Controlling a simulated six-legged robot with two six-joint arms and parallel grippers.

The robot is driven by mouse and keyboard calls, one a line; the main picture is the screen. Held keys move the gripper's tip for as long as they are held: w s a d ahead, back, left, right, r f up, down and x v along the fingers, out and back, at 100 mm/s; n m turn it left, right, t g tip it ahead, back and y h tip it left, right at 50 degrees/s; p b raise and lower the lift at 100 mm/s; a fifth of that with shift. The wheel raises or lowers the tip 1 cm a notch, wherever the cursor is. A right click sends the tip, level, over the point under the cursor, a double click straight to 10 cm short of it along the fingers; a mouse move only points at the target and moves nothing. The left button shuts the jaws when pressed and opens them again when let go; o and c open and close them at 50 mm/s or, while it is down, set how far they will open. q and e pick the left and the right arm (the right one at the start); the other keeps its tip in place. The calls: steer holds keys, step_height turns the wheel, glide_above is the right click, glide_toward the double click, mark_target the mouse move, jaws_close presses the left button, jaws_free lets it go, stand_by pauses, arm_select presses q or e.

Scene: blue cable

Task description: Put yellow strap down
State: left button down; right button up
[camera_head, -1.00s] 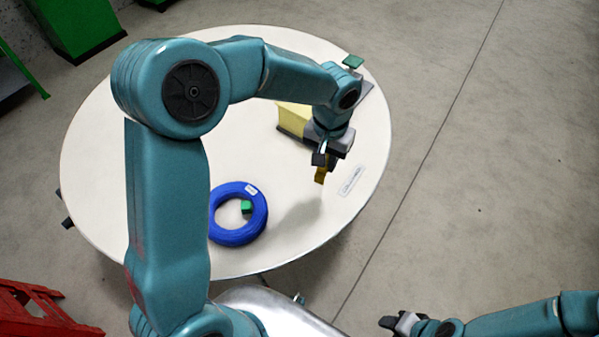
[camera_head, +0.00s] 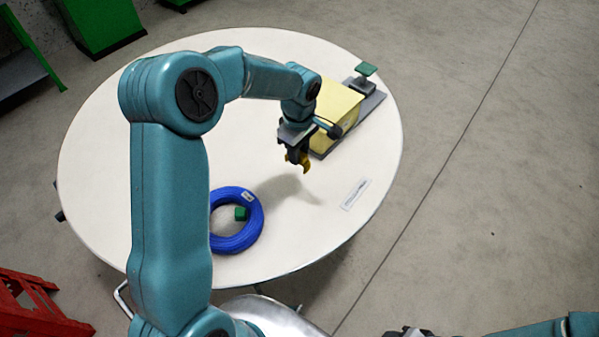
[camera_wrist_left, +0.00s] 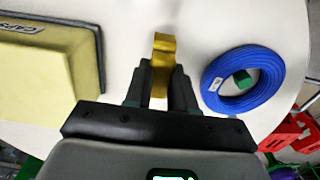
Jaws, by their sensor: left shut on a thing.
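The yellow strap (camera_head: 304,163) is a small curved piece held between the fingers of my left gripper (camera_head: 295,157), above the white table. In the left wrist view the strap (camera_wrist_left: 162,58) sticks out past the fingertips of my left gripper (camera_wrist_left: 160,82), which are shut on it. The strap looks to be off the table, with a shadow below it. My right gripper (camera_head: 405,333) is at the bottom edge of the head view, mostly cut off, so its jaws do not show clearly.
A blue cable coil (camera_head: 247,235) with a green block (camera_head: 241,213) inside lies on the round white table (camera_head: 120,150). A yellow box on a grey base (camera_head: 338,104) stands at the back right. A white label (camera_head: 355,194) lies near the right edge. The table's left is clear.

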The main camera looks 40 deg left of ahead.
arm_select(q)
step_height(320, 180, down, 6)
steer(key=shift+r, duration=0.1)
steer(key=f, duration=0.3)
steer(key=shift+w+f+p, duration=0.2)
steer(key=shift+f+p, duration=0.1)
steer(key=shift+s+r, duration=0.1)
steer(key=shift+r, duration=0.05)
steer(key=shift+f+b, duration=0.25)
steer(key=shift+b, duration=0.1)
steer(key=c, duration=0.9)
jaws_free()
steer(key=shift+c, duration=0.2)
steer(key=shift+r, duration=0.1)
steer(key=shift+r, duration=0.1)
